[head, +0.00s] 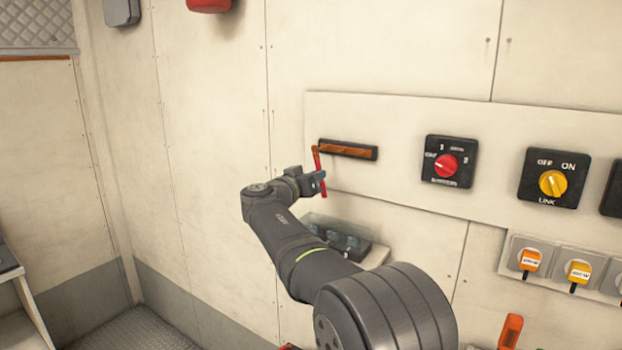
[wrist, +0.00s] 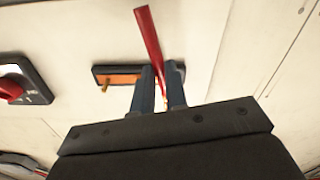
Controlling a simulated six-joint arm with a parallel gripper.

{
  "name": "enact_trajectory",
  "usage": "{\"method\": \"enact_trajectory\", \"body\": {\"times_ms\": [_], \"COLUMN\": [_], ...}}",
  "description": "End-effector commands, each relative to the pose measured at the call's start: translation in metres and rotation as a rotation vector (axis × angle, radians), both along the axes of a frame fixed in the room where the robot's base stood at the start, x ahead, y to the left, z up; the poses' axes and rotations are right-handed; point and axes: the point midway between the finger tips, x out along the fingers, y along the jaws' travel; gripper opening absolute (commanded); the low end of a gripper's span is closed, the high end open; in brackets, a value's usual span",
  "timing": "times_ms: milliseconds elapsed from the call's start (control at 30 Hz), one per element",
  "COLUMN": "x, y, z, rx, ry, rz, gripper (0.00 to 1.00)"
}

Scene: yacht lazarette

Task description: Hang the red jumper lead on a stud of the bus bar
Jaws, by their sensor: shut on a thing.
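My gripper (head: 316,182) is shut on the red jumper lead (head: 323,188), which stands roughly upright just in front of the left end of the bus bar. The bus bar (head: 348,150) is a copper strip on a black base, fixed to the pale wall panel. In the wrist view the red lead (wrist: 148,38) rises at a tilt from between the fingers (wrist: 160,92). The bus bar's copper part (wrist: 124,80) shows behind the fingers with one stud (wrist: 105,86) visible; the fingers hide its other end. I cannot tell whether the lead touches the bar.
A red rotary switch (head: 446,165) and a yellow LINK switch (head: 553,183) sit right of the bar. A dark box (head: 345,243) lies below my gripper. The wall left of the bar is clear.

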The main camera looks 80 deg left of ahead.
Motion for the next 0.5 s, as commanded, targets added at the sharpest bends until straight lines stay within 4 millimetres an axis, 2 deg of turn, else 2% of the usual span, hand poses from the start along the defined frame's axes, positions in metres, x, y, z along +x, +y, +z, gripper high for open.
{"method": "enact_trajectory", "body": {"times_ms": [500], "x": [0.019], "y": [0.019], "z": [-0.004], "rx": [-0.001], "ry": [-0.001], "rz": [-0.001], "gripper": [0.0]}}
